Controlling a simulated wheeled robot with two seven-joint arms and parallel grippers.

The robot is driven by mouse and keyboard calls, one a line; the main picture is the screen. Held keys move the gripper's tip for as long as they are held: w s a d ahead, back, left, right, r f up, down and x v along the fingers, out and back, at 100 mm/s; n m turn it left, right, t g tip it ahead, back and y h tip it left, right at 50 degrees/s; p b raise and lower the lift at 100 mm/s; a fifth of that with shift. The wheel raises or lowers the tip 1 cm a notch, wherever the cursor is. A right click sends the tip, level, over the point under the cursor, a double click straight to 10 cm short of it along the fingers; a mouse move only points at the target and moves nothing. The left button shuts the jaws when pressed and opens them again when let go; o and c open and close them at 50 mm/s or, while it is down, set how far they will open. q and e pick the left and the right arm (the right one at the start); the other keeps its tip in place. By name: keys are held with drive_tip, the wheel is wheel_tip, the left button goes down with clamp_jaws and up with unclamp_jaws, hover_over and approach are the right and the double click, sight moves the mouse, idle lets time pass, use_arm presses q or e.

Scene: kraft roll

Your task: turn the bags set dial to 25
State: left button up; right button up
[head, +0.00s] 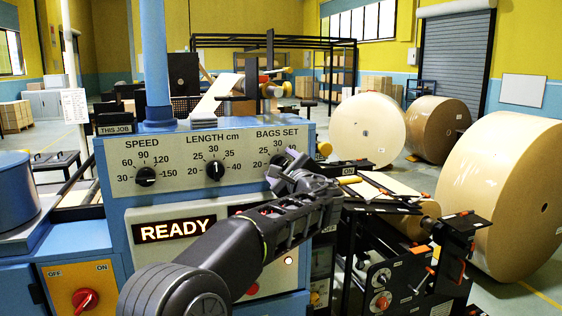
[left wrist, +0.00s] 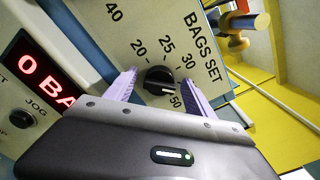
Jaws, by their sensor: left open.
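The bags set dial (left wrist: 158,78) is a round black knob on the cream panel in the left wrist view, with 20, 25, 30 and 50 printed around it. Its white mark lies on the lower right side, toward the 50. My left gripper (left wrist: 160,82) is open, with one pale finger on each side of the knob; I cannot tell whether they touch it. In the head view my left gripper (head: 284,166) is at the panel's right end, below the BAGS SET label, and largely hides the dial. My right gripper is not in view.
The speed dial (head: 146,176) and length dial (head: 215,170) sit to the left on the same panel. Below is a lit READY display (head: 175,229). A red switch (head: 85,300) is at lower left. A black roll stand (head: 385,285) stands close on the right, before large paper rolls (head: 515,190).

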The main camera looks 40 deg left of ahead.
use_arm(q)
drive_tip(key=shift+c, duration=0.5)
clamp_jaws()
idle(0.3)
